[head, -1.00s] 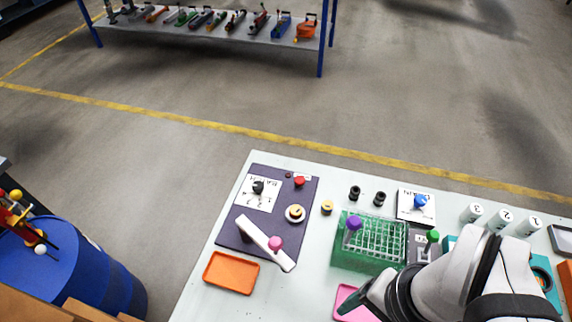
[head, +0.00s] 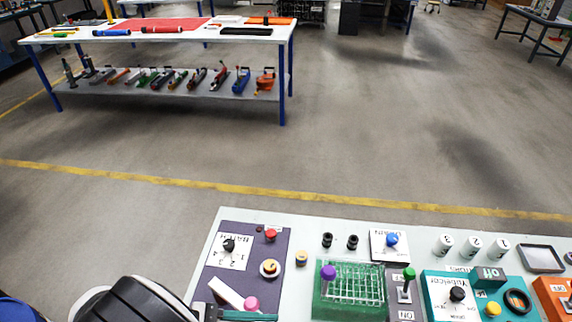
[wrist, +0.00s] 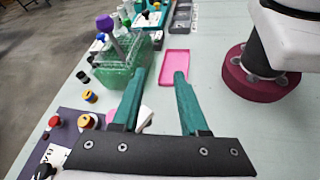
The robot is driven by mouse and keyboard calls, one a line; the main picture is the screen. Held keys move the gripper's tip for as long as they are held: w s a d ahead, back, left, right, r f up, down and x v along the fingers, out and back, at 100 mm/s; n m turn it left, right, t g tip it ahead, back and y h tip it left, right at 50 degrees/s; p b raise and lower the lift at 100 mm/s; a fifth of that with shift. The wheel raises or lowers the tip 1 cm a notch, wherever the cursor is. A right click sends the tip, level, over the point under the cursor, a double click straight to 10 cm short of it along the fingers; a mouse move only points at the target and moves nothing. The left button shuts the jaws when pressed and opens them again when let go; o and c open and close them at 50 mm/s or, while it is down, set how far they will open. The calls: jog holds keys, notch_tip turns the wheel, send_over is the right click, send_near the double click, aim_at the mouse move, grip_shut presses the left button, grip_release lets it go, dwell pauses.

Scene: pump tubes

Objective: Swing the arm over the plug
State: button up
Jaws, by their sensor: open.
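The white swing arm (head: 227,293) lies slanted on the purple panel (head: 283,240), with a pink knob (head: 251,303) at its near right end. A yellow plug with a dark centre (head: 269,268) sits in a pale ring on the panel, apart from the swing arm. My gripper (wrist: 160,72) is open, with nothing between its teal fingertips. In the head view its teal finger shows at the bottom edge, close to the pink knob. In the wrist view the left finger partly hides the white arm (wrist: 146,116) and the pink knob.
A green rack (head: 345,300) with a purple-capped tube stands right of the panel. A loose yellow-and-black spool (head: 301,258) and two black ones (head: 327,240) stand nearby. A pink tray (wrist: 172,64) lies on the table. Teal and grey control boxes are farther right.

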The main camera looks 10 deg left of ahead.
aim_at(239, 300)
jog(key=s+a+f+n+t+y, duration=0.1)
jog(key=s+a+f+n+t, duration=0.2)
jog(key=a+f+n+t, duration=0.55)
jog(key=w+d+r+n+t, duration=0.1)
jog(key=w+d+r+t, duration=0.1)
jog(key=w+d, duration=0.5)
jog(key=w, duration=0.4)
jog(key=shift+w+r+n, duration=0.2)
jog(key=shift+n, duration=0.15)
grip_shut()
jog(key=shift+r, duration=0.1)
